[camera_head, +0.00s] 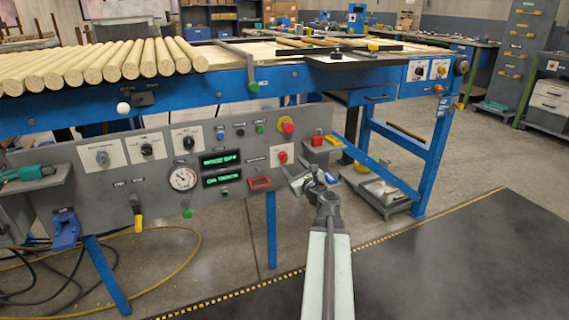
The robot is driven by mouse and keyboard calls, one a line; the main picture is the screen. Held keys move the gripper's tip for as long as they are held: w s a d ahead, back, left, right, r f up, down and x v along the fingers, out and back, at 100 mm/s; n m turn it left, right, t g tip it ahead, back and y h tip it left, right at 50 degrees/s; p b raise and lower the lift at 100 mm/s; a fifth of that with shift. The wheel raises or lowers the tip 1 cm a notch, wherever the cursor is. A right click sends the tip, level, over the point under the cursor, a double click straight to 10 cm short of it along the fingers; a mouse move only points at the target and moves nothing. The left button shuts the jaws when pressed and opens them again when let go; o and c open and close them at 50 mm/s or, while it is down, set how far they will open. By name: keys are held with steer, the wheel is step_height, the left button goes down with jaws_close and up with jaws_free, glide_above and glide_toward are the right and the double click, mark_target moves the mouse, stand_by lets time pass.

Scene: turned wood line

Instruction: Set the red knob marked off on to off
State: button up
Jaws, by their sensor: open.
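The red knob (283,157) sits on a small white plate at the right part of the grey control panel (228,222). The markings on its plate are too small to read, and I cannot tell which way it points. My gripper (298,172) is open and empty just right of and below the knob in the picture. One of its fingers reaches close under the knob. I cannot tell whether it touches the panel.
A red rocker-like part (260,183) is lower left. A small shelf (322,145) with a red padlock-like item juts out at the right. Wooden rods (110,62) lie on the blue bench behind.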

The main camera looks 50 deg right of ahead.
mark_target(285, 158)
steer(key=x, duration=0.6)
steer(key=shift+w, duration=0.15)
jaws_close()
steer(key=shift+a, duration=0.15)
